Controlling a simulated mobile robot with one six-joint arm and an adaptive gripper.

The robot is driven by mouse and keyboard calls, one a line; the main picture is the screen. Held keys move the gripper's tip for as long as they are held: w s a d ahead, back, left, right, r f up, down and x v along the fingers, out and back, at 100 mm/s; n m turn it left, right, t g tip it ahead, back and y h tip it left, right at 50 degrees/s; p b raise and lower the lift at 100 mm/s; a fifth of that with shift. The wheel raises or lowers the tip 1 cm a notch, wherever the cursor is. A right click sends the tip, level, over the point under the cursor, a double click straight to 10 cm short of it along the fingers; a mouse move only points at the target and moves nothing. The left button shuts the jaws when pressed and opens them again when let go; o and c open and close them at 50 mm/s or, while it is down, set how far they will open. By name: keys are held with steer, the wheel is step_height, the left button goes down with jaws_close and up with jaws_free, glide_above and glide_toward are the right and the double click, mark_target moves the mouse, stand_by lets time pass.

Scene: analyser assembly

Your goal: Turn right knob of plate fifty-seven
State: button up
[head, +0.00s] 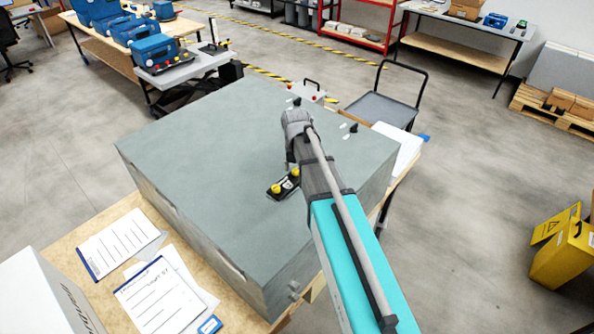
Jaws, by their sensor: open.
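A small black plate (284,187) with two yellow knobs lies on top of the large grey box. The left yellow knob (275,189) is fully visible. The right yellow knob (295,172) sits close to my arm in the picture. No number on the plate is legible. My gripper (290,163) points down just above the right knob, mostly hidden by my own wrist and arm. It is open. Whether its fingers touch or surround the knob cannot be told.
Papers (160,297) and a white box (42,296) lie at front left. A trolley (385,108) stands behind. The box top left of the plate is clear.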

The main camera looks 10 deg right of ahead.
jaws_close()
steer(key=shift+d, duration=0.15)
stand_by(0.4)
